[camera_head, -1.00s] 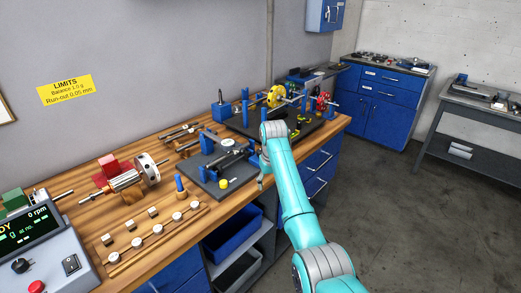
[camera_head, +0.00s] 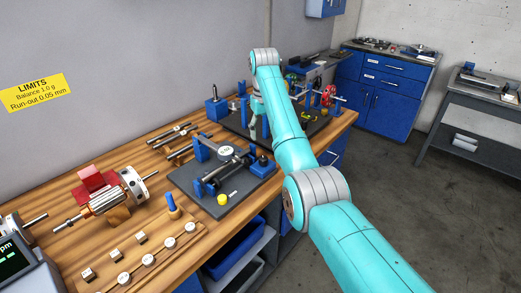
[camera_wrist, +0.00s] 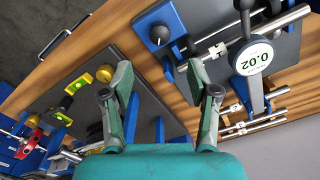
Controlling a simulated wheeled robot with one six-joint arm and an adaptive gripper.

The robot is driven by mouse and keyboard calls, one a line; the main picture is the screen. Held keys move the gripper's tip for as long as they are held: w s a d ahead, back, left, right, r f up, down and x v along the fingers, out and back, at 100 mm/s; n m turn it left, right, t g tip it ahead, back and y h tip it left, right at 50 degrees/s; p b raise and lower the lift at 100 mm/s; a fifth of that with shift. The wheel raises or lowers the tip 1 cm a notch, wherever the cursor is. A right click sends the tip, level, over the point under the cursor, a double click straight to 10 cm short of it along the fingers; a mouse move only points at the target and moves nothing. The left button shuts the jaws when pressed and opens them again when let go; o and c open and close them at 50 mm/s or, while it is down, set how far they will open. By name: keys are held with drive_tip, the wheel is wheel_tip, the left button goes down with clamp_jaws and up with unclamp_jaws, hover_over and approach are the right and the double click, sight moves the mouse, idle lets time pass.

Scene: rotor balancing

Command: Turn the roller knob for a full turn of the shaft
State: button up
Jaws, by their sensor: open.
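The dial fixture stands on a dark plate (camera_head: 236,207) near the bench's front edge. Its white dial gauge (camera_head: 225,150) reads 0.02 in the wrist view (camera_wrist: 252,57), above a bare metal shaft (camera_wrist: 275,28). A round yellow knob (camera_head: 222,199) sits at the plate's front; I cannot tell whether it is the roller knob. A dark knob (camera_wrist: 158,35) tops a blue block, which also shows in the head view (camera_head: 263,165). My gripper (camera_wrist: 162,78) is open and empty beyond the fixture, toward the rear plate; in the head view my arm partly hides it.
Another dark plate (camera_wrist: 60,110) carries blue stands, yellow pieces and a red hub (camera_head: 327,95). A rotor (camera_head: 103,200) lies on the wooden bench at left. Several small weights (camera_head: 148,261) stand in front. Blue cabinets (camera_head: 385,95) stand at the back right.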

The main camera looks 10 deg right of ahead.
sight(263, 158)
wheel_tip(263, 158, down, 11)
drive_tip(key=shift+r, duration=0.15)
idle(0.4)
clamp_jaws()
